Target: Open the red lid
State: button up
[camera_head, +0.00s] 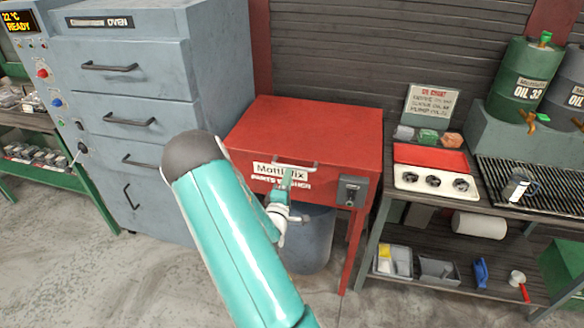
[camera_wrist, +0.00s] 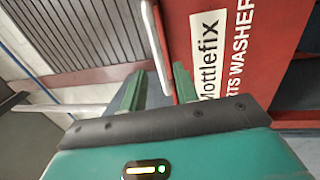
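The red lid (camera_head: 310,130) is the flat top of a red parts washer, and it lies closed. A pale bar handle (camera_head: 303,165) runs along its front edge, above the white label. My gripper (camera_head: 288,175) is at this handle, partly hidden by its own parts in the head view. In the wrist view, the green fingers of my gripper (camera_wrist: 157,75) stand apart on either side of the handle bar (camera_wrist: 153,35). A gap shows between the left finger and the bar; contact with the right finger is unclear.
A grey drawer oven (camera_head: 130,90) stands close on the left. A small dark switch box (camera_head: 352,191) is on the washer's front right. A workbench with a red-and-white tray (camera_head: 435,180) is on the right. A grey bucket (camera_head: 310,245) sits beneath the washer.

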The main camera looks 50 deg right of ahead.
aim_at(292, 167)
jog(key=x, duration=0.5)
jog(key=shift+w+d+r, duration=0.1)
jog(key=shift+w+d, duration=0.1)
jog(key=shift+d, duration=0.15)
grip_shut()
